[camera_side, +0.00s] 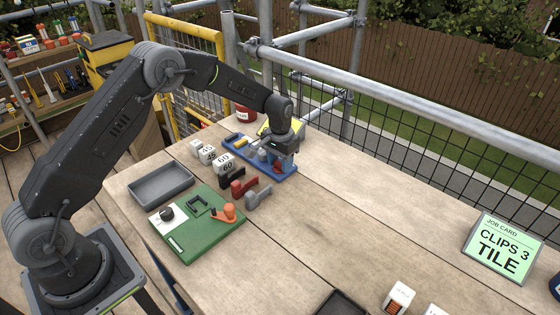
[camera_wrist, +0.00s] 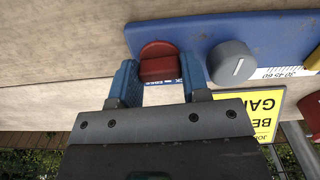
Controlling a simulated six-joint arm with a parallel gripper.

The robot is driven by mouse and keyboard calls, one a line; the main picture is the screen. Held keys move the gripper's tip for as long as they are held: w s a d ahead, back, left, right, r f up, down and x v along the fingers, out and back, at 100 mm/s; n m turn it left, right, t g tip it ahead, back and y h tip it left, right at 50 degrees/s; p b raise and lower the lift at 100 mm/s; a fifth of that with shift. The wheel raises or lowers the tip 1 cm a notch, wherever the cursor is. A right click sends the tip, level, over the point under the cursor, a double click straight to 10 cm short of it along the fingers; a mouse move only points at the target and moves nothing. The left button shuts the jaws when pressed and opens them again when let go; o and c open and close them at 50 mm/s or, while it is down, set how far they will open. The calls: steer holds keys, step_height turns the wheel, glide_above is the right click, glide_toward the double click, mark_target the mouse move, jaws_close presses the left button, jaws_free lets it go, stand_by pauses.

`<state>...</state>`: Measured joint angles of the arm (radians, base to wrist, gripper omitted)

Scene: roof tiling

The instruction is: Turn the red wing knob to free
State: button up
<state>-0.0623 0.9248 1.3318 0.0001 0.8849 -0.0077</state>
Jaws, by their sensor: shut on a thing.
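The red wing knob (camera_wrist: 158,49) sits at the edge of the blue panel (camera_wrist: 222,30) in the wrist view, its raised wing between my blue fingertips. My gripper (camera_wrist: 158,75) is shut on that wing, a finger on each side. Small lettering beside the knob is partly covered by the right finger and too small to read.
A grey dial (camera_wrist: 231,62) with a white mark stands close right of the knob. In the side view, several clips (camera_side: 243,187), numbered white blocks (camera_side: 223,163), a grey tray (camera_side: 162,185) and a green board (camera_side: 190,246) lie nearby. The table's middle right is clear, before a job card (camera_side: 497,247).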

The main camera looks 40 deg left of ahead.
mark_target(280, 162)
steer(key=shift+m, duration=0.5)
steer(key=o, duration=0.9)
steer(key=shift+r, duration=6.95)
